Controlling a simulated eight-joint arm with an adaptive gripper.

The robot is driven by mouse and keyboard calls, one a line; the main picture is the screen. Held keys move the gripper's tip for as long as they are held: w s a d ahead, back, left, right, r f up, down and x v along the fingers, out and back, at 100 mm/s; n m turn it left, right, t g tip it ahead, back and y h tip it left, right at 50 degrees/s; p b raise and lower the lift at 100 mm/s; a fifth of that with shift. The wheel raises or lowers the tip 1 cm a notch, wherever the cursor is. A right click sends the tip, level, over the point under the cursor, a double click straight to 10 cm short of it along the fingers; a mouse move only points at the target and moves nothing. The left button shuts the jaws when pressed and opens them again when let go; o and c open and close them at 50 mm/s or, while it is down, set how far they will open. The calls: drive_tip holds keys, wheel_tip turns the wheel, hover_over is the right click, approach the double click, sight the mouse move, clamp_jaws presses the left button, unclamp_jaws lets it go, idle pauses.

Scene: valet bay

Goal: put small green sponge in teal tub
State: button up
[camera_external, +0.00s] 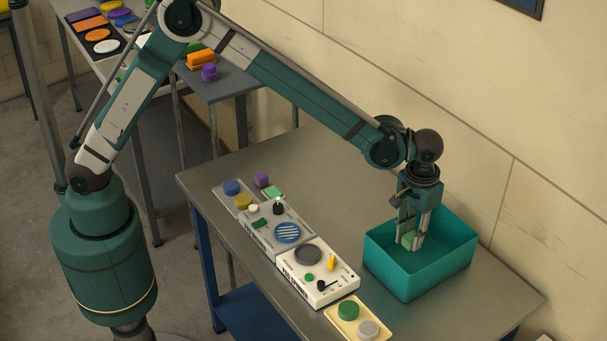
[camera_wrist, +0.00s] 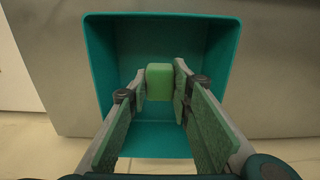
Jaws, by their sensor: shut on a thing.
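The small green sponge (camera_wrist: 159,82) is a light green block between my fingertips. In the external view the sponge (camera_external: 408,240) shows low between the fingers. My gripper (camera_external: 411,236) is shut on the sponge and points down over the teal tub (camera_external: 405,284). The fingertips and sponge appear inside or just above the tub's opening. In the wrist view the tub's rim (camera_wrist: 97,60) surrounds the sponge and gripper (camera_wrist: 158,92). I cannot tell whether the sponge touches the tub's floor.
The tub stands on a grey metal table (camera_external: 350,190) near the wall. Left of it are a white device (camera_external: 318,272) with knobs, a grey panel with a striped blue disc (camera_external: 288,233), and a yellow tray (camera_external: 359,318) with discs. Another table (camera_external: 217,88) with coloured items stands behind.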

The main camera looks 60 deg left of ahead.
hover_over(406, 270)
drive_tip(key=shift+f, duration=3.15)
drive_tip(key=shift+f, duration=1.85)
drive_tip(key=shift+f, duration=0.25)
drive_tip(key=o, duration=0.7)
drive_tip(key=shift+r, duration=0.1)
drive_tip(key=shift+r, duration=0.1)
wheel_tip(406, 270, up, 12)
drive_tip(key=shift+r, duration=0.1)
